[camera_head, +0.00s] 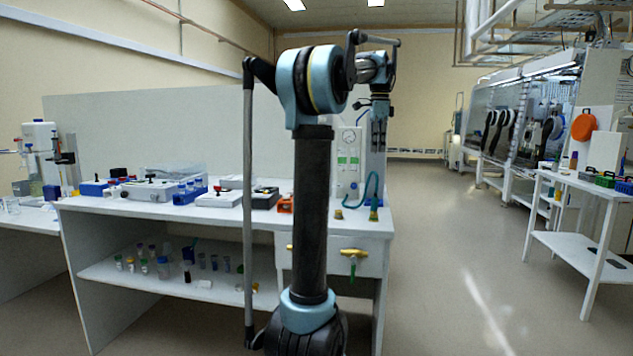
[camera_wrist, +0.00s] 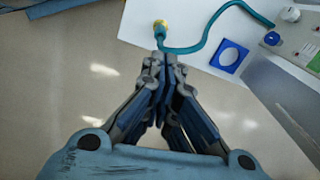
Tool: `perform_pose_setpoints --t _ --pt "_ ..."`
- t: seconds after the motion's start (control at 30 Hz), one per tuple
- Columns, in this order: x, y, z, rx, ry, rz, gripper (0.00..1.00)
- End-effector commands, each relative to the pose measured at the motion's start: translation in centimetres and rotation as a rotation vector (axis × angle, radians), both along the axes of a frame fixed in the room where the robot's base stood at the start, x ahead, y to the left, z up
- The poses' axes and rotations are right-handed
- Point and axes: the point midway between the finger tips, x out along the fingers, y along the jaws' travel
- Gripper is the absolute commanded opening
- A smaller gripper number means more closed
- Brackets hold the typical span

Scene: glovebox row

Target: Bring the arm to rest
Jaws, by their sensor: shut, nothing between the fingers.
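My gripper (camera_head: 379,132) hangs from my raised arm in the head view, pointing down near the right end of the lab bench (camera_head: 130,206). In the wrist view my gripper (camera_wrist: 162,62) has its fingertips together, with nothing between them. It is above the floor beside the bench's edge, close in the picture to a yellow-and-teal hose fitting (camera_wrist: 160,30). I cannot tell the exact height above the bench. My upper arm stands upright in the middle of the head view and hides part of the bench.
A teal hose (camera_wrist: 212,28) and a blue square ring (camera_wrist: 229,57) lie on the bench top. Brass valve handle (camera_head: 353,253) sticks out from the bench front. A white side table (camera_head: 575,245) stands right, before the gloveboxes (camera_head: 520,115). The aisle floor (camera_head: 450,260) is clear.

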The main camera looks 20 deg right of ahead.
Motion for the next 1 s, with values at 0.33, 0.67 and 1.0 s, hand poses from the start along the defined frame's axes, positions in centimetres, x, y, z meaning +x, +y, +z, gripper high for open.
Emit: perform_pose_setpoints --t 0.33,0.67,1.0 --pt "0.0 4.6 -1.4 -0.009 -0.009 0.145 0.00" --pt "-2.2 16.5 -7.0 -0.042 -0.038 0.570 0.00" --pt "-7.3 27.0 -15.0 -0.079 -0.065 1.012 0.00"
